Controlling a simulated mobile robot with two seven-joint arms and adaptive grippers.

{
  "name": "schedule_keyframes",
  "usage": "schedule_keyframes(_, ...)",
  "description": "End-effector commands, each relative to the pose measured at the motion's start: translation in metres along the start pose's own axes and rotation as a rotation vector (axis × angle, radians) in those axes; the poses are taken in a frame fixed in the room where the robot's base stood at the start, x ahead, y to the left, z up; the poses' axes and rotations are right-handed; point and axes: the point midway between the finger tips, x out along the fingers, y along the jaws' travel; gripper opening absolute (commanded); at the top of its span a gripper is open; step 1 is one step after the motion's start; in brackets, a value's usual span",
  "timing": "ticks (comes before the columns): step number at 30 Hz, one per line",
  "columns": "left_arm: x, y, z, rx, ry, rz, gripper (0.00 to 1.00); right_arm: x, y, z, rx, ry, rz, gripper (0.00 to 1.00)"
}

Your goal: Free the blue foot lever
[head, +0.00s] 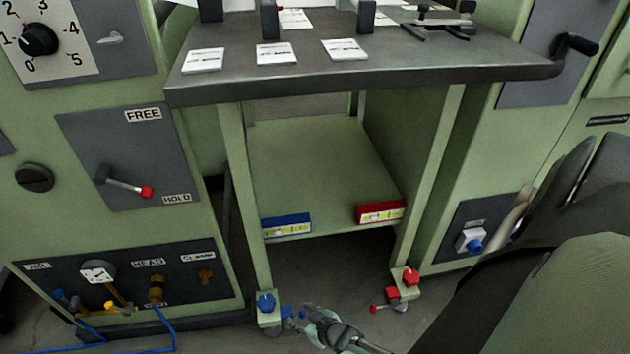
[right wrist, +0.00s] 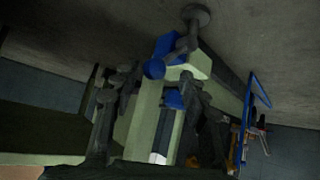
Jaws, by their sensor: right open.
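The blue foot lever (head: 288,312) sits low at the caster of the table's left front leg, partly hidden by my right gripper in the head view. In the right wrist view the lever's blue ball end (right wrist: 154,69) shows beside the caster. A separate blue knob (head: 265,303) tops the same foot; it also shows in the wrist view (right wrist: 174,98). My right gripper (head: 306,317) is open just right of the lever. In the wrist view its fingers (right wrist: 155,105) stand apart on either side of the leg and knob. Contact cannot be told. My left gripper is not in view.
The table (head: 365,80) has a lower shelf (head: 320,165) with a blue box (head: 286,226) and a red box (head: 381,212). A red foot lever (head: 375,309) is at the right front caster. Blue hoses (head: 165,325) lie near the left cabinet.

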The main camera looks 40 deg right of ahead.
Motion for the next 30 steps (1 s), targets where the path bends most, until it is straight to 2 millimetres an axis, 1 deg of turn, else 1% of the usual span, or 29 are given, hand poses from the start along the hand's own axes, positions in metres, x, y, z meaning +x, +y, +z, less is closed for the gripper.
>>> schedule_keyframes(9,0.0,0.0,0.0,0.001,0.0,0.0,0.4,-0.058,0.0,0.002,-0.001,-0.002,-0.001,0.44)
schedule_keyframes(15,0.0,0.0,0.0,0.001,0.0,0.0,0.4,-0.09,0.0,0.002,-0.002,-0.004,-0.001,0.44)
schedule_keyframes(18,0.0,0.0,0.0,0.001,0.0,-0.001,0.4,-0.099,0.0,0.002,-0.002,-0.005,0.0,0.44)
schedule_keyframes(21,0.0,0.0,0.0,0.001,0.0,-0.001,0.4,-0.103,0.0,0.001,-0.002,-0.003,0.0,0.44)
schedule_keyframes(29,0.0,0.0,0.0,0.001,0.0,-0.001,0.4,-0.104,0.0,0.001,-0.002,-0.004,0.0,0.44)
schedule_keyframes(30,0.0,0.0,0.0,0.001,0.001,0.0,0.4,-0.104,0.0,0.001,-0.004,-0.003,0.0,0.39)
